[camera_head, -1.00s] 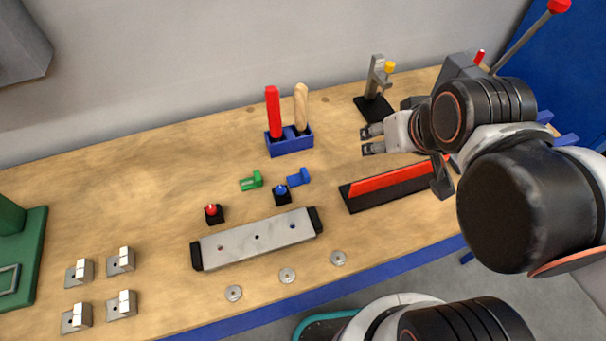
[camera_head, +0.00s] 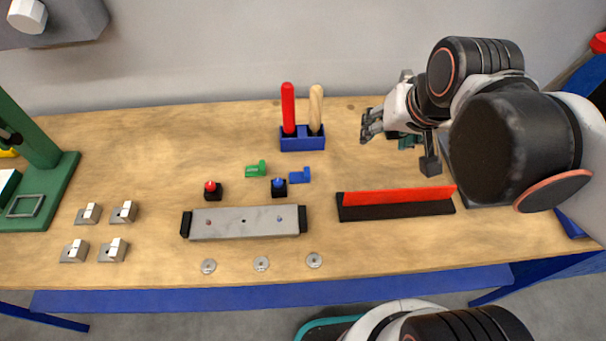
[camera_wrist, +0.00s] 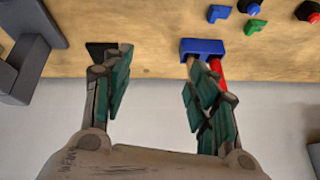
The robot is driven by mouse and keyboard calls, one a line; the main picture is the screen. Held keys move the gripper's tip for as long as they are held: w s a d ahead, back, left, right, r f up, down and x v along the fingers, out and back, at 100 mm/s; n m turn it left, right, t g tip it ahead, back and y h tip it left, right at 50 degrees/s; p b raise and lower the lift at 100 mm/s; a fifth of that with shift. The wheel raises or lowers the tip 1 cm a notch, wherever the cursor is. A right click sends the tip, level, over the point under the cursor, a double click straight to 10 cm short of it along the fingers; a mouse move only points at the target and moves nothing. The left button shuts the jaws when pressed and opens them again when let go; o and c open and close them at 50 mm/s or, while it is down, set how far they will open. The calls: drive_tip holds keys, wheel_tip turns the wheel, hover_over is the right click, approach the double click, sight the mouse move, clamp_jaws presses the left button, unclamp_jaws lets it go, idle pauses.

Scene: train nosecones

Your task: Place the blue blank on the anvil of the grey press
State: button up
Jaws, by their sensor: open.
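The blue blank (camera_head: 300,175) is a small L-shaped piece lying on the wooden bench, right of a blue-topped black block. It also shows near the top of the wrist view (camera_wrist: 218,13). My gripper (camera_head: 370,125) is open and empty above the back of the bench, right of the tool rack and apart from the blank. Its two fingers (camera_wrist: 155,90) stand wide apart in the wrist view. The grey press is mostly hidden behind my arm at the right; a grey part (camera_wrist: 28,72), seemingly of it, shows at the wrist view's left. I cannot make out its anvil.
A blue rack (camera_head: 302,144) holds a red and a wooden handle. A green L-shaped piece (camera_head: 256,169) lies left of the blank. A red bar on a black base (camera_head: 395,212) and a grey plate fixture (camera_head: 245,222) lie in front. Green equipment (camera_head: 55,185) stands left.

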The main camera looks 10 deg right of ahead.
drive_tip(key=w+a+f+m+g+y, duration=0.1)
drive_tip(key=w+f+m+g+y, duration=0.2)
drive_tip(key=w+m, duration=0.35)
drive_tip(key=m+g+y+b, duration=0.25)
drive_tip(key=m+y, duration=0.35)
drive_tip(key=m, duration=0.4)
approach(309, 171)
drive_tip(key=shift+n+x, duration=0.25)
drive_tip(key=shift+x, duration=0.85)
drive_tip(key=shift+b+x, duration=1.3)
drive_tip(key=shift+x, duration=1.95)
drive_tip(key=shift+r, duration=0.1)
drive_tip(key=shift+s, duration=0.1)
drive_tip(key=shift+c, duration=0.5)
drive_tip(key=c, duration=1)
drive_tip(key=shift+c, duration=0.2)
